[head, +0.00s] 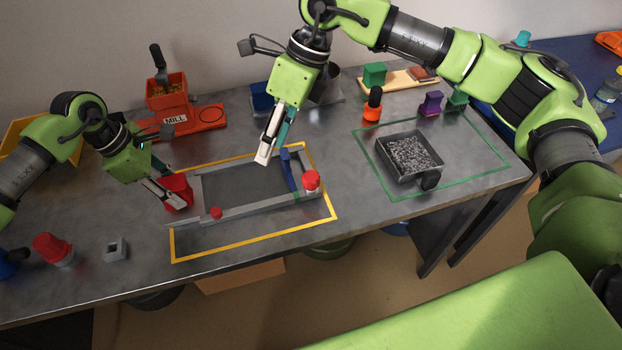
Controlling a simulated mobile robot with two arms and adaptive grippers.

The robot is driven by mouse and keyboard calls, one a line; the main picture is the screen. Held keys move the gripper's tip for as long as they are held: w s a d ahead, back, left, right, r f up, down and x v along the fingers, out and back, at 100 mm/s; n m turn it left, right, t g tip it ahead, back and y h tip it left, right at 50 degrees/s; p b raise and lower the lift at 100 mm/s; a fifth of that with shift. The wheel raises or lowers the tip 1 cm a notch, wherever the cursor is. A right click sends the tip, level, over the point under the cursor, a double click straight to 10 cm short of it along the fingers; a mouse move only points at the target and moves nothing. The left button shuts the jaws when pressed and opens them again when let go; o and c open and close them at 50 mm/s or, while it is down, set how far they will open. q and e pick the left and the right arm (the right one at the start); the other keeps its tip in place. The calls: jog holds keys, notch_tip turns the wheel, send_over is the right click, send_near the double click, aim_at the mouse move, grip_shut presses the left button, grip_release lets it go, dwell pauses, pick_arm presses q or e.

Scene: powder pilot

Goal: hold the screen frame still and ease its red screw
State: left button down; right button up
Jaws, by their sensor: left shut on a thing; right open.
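The grey screen frame (255,211) lies on the bench inside a yellow outline. A red round knob (311,180) stands at its front right corner, and a smaller red knob (216,213) sits on its front rail. Which one is the red screw I cannot tell for certain. A blue bar (287,170) lies across the frame's right side. My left gripper (178,201) is shut on a red handle (176,188) at the frame's left end, its fingers partly covering it. My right gripper (271,152) is open and empty, above the frame's back edge, left of the blue bar and apart from the red knobs.
A tray of grey granules (410,154) stands in a green outline at right. An orange mill (168,92) stands behind at left. A red-capped jar (55,250) and a small grey block (115,249) are at front left. Coloured blocks stand at the back right.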

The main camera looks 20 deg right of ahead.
aim_at(311, 176)
jog(key=d+h, duration=0.1)
jog(key=d, duration=0.1)
jog(key=d+f+n+h, duration=0.1)
jog(key=d+h, duration=0.1)
jog(key=s+d+f+h, duration=0.1)
jog(key=d, duration=0.1)
jog(key=shift+d+n, duration=0.3)
jog(key=shift+d+f+h, duration=0.1)
jog(key=shift+d+h, duration=0.1)
jog(key=shift+h, duration=0.1)
jog(key=shift+f, duration=4.35)
